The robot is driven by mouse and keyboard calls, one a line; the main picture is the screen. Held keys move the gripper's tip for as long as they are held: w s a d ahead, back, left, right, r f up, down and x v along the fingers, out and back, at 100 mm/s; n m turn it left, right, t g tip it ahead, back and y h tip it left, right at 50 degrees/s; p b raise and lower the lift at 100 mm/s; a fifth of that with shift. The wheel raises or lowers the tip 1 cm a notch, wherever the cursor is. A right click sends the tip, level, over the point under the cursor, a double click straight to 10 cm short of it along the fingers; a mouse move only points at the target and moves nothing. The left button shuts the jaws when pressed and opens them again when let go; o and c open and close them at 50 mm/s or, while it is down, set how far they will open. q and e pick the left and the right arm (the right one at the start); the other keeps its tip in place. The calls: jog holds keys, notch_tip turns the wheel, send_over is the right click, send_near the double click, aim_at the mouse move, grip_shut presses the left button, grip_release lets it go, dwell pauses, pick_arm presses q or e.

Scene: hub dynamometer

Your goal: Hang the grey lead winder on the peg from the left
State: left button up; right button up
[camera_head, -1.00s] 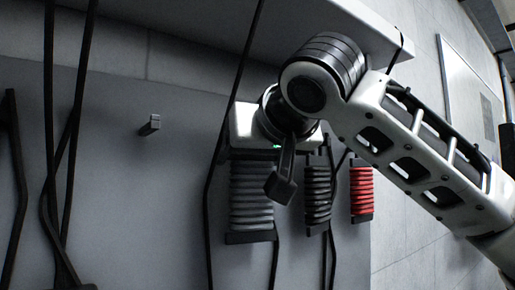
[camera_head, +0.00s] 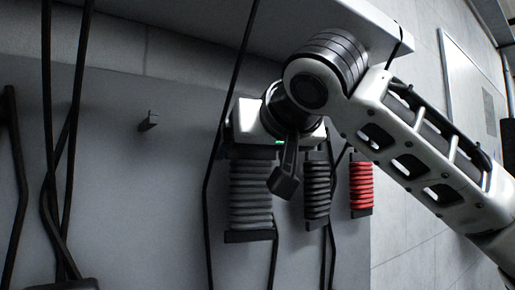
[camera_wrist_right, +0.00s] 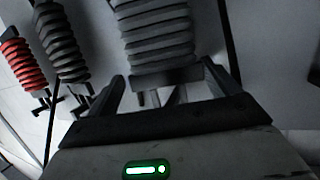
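The grey lead winder (camera_head: 250,195) hangs upright against the grey wall panel, its upper end close below my right gripper (camera_head: 262,146). In the right wrist view the winder (camera_wrist_right: 155,38) has its dark end bar between the two fingertips of my right gripper (camera_wrist_right: 163,72). The fingers are wide apart, with a small gap at the left finger; firm contact does not show. A small bare peg (camera_head: 148,121) sticks out of the panel to the left of the winder. My left gripper is not in view.
A black winder (camera_head: 317,190) and a red winder (camera_head: 361,188) hang close to the right of the grey one. Dark cables (camera_head: 62,150) hang at the left. A pale ledge (camera_head: 330,30) juts out above. The panel around the peg is clear.

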jog(key=shift+s+a+f, duration=0.15)
jog(key=shift+a+f, duration=0.15)
jog(key=shift+a, duration=0.15)
jog(key=shift+s, duration=0.2)
pick_arm(q)
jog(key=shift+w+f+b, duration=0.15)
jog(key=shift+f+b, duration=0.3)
jog(key=shift+b, duration=0.8)
pick_arm(e)
jog(key=v, duration=1.5)
jog(key=shift+d+r, duration=0.45)
jog(key=shift+d, duration=0.1)
jog(key=shift+s, duration=0.1)
